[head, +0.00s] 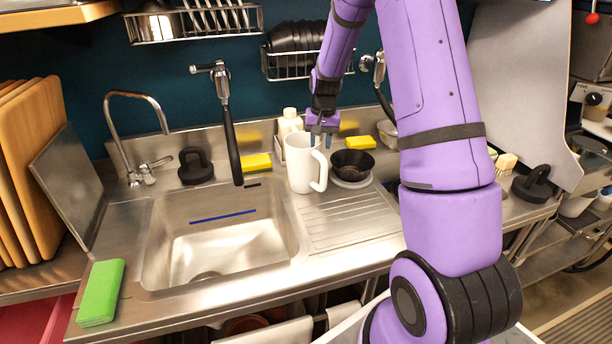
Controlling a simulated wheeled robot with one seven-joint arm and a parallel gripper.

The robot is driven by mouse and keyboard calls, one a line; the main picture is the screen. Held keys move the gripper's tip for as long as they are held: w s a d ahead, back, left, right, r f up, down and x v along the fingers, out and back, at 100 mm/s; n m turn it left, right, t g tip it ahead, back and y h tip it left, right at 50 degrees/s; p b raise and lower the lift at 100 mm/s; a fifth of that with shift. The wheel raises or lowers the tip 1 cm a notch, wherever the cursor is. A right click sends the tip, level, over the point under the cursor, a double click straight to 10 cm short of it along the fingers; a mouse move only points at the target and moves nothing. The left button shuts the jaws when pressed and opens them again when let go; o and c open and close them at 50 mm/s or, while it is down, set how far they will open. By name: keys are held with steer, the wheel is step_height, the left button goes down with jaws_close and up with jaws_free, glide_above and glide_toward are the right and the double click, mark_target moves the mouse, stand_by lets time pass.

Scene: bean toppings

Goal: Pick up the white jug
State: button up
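The white jug (299,165) stands upright on the steel drainboard, just right of the sink basin. Its handle (319,172) faces right and toward the front. My gripper (321,140) points down at the jug's upper right rim, above the handle. Its two fingers show with a gap between them, so it looks open. The lower fingertips are small and partly hidden by the jug, and I cannot tell whether they touch it.
A black bowl (352,164) on a plate stands close right of the jug. A white bottle (289,122) and yellow sponges (257,162) are behind it. A black hanging sprayer (232,145) is to the left, over the sink (215,245). The front drainboard is clear.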

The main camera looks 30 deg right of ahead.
mark_target(319, 150)
steer(key=shift+a+f, duration=0.15)
steer(key=shift+f, duration=1.35)
jaws_close()
steer(key=shift+w, duration=0.1)
